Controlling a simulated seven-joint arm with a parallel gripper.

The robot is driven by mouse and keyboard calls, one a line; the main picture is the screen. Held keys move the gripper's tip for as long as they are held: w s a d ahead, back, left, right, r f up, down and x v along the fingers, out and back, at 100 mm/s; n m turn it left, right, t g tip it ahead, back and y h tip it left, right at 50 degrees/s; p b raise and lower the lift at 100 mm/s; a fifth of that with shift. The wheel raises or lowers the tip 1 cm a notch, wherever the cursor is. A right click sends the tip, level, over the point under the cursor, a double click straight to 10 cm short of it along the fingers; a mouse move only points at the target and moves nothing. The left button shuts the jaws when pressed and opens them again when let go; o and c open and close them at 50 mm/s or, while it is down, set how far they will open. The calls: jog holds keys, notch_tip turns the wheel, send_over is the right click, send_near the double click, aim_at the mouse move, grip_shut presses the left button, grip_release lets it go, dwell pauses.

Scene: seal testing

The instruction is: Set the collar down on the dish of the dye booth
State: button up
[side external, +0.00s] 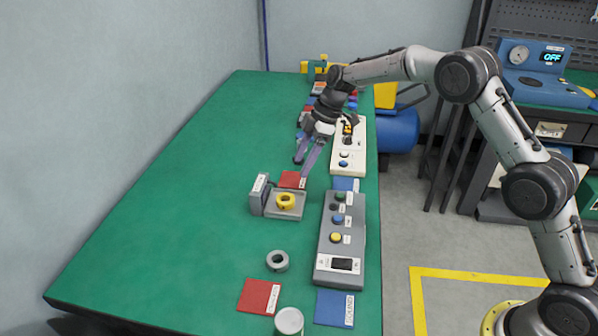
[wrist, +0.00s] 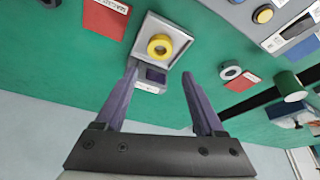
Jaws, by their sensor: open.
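A yellow ring-shaped collar (side external: 286,201) lies flat on the pale square plate (side external: 292,213) of a small grey station with an upright block (side external: 259,194). I take this station for the dye booth; its label is too small to read. The wrist view also shows the yellow collar (wrist: 159,46) on the plate (wrist: 149,27), beyond my fingertips. A grey ring (side external: 278,260) lies on the green table, apart from the station, and also shows in the wrist view (wrist: 230,71). My gripper (side external: 303,165) is open and empty, raised just behind the station, apart from the collar.
A grey button box (side external: 341,242) stands right of the station, with a white box (side external: 348,150) farther back. Red (side external: 260,296) and blue (side external: 334,308) cards and a white-topped jar (side external: 289,321) are at the front. The table's left side is clear.

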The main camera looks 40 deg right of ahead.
jog(key=s+d+r+m+t+h, duration=0.25)
jog(key=s+r+m, duration=0.35)
jog(key=s+r, duration=1.2)
jog(key=s+d+f+m, duration=0.2)
jog(key=s+m, duration=0.1)
jog(key=s, duration=0.9)
jog(key=s+d+f+m+t+h, duration=0.1)
jog(key=s+m, duration=0.3)
jog(key=s, duration=0.8)
jog(key=shift+s+d+f+m, duration=0.25)
jog(key=shift+d+f+m, duration=0.05)
jog(key=shift+d+f, duration=0.35)
jog(key=shift+t+h, duration=0.25)
